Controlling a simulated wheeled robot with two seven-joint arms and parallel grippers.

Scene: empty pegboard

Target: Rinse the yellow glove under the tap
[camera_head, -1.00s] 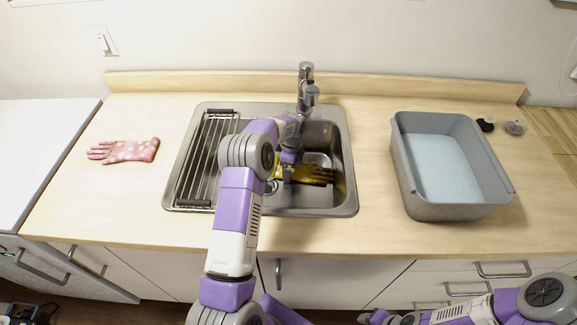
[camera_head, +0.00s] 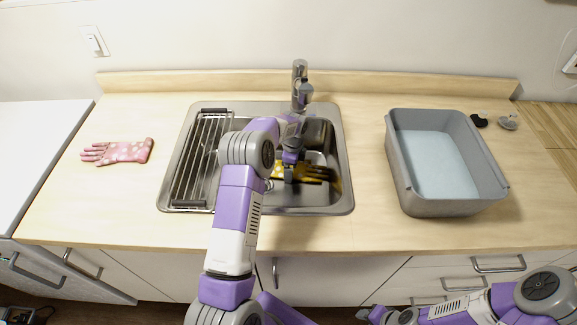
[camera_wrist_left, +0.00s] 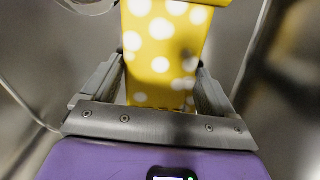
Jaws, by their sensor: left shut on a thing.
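The yellow glove (camera_head: 312,172) is inside the sink basin, its dark fingers pointing right. In the left wrist view its yellow cuff with white dots (camera_wrist_left: 165,50) lies between the fingers. My left gripper (camera_head: 290,172) is shut on the cuff, down in the basin. The tap (camera_head: 300,85) stands at the back of the sink (camera_head: 345,200), behind my left gripper. My left arm hides part of the basin, and I cannot tell whether water runs. My right gripper (camera_head: 368,315) is at the bottom edge, low in front of the counter; its jaws are too unclear to read.
A pink dotted glove (camera_head: 118,151) lies on the counter left of the sink. A wire rack (camera_head: 203,150) covers the sink's left side. A grey tub (camera_head: 455,207) with a light blue inside stands to the right.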

